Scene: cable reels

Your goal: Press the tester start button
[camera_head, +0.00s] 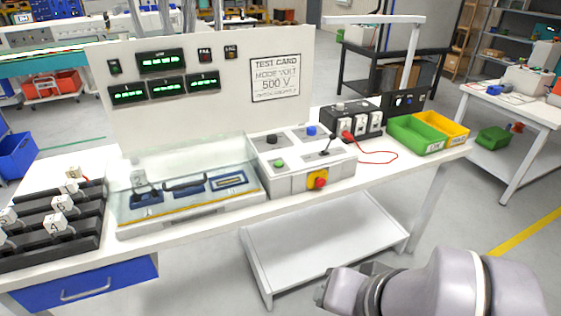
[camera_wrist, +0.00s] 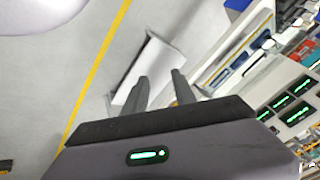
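The tester control box (camera_head: 304,178) stands on the bench in the middle of the head view. Its sloped top carries a green button (camera_head: 279,163), a black knob (camera_head: 271,139), a blue button (camera_head: 311,131) and a black lever. A red mushroom button (camera_head: 319,181) on a yellow plate is on its front. No label marking start is readable. My gripper (camera_head: 335,287) is low at the bottom of the head view, in front of the bench and apart from the box. In the wrist view, its two fingers (camera_wrist: 160,74) stand apart with nothing between them.
A clear-covered test bay (camera_head: 190,220) is left of the box. A red lead (camera_head: 376,157), black sockets, and green and yellow bins (camera_head: 417,134) are to its right. A white lower shelf (camera_head: 330,240) is under the bench. A display panel (camera_head: 215,75) rises behind.

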